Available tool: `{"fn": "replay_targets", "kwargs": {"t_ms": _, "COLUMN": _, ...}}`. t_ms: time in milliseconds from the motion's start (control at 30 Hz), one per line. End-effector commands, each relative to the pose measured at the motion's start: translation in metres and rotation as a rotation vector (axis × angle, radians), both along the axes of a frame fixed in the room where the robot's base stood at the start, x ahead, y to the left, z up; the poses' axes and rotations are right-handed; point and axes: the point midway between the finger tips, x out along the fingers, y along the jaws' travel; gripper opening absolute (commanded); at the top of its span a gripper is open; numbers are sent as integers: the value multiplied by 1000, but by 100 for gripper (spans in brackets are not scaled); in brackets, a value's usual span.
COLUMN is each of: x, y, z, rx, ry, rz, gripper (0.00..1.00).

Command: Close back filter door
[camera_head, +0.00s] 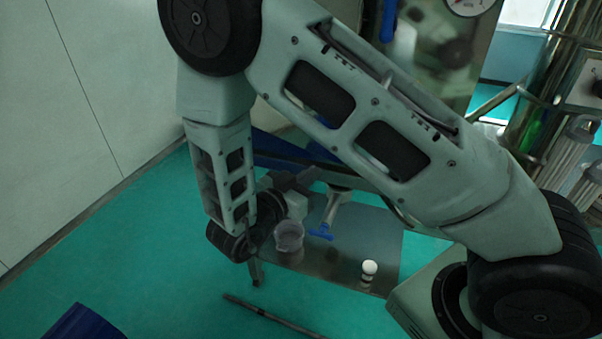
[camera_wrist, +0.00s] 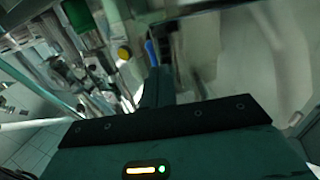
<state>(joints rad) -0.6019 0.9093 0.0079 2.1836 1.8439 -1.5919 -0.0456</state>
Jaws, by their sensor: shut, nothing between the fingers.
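The back filter door cannot be picked out with certainty in either view. My arm covers much of the steel machine (camera_head: 455,65) in the head view, and a blue upright part (camera_head: 388,20) shows at its left edge. In the wrist view my gripper (camera_wrist: 157,74) points toward blurred machine parts, with its fingers together and nothing seen between them. A yellow round knob (camera_wrist: 124,53) and a blue strip (camera_wrist: 151,52) appear just beyond the fingers. I cannot tell whether the fingers touch anything.
A low metal table (camera_head: 385,235) below my arm holds a clear beaker (camera_head: 289,237) and a small white-topped item (camera_head: 369,268). A blue-handled valve (camera_head: 321,232) is above it. A pale wall (camera_head: 60,120) stands at left.

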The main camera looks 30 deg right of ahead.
Motion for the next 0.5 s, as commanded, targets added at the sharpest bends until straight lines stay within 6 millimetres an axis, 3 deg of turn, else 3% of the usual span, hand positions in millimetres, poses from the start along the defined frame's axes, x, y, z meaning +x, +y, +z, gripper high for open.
{"fn": "replay_targets", "kwargs": {"t_ms": 233, "x": 16, "y": -49, "z": 4, "rx": -1, "ry": 2, "rz": -4, "gripper": 0}}
{"fn": "replay_targets", "kwargs": {"t_ms": 500, "x": 27, "y": -80, "z": 2, "rx": 1, "ry": 0, "rz": -1, "gripper": 0}}
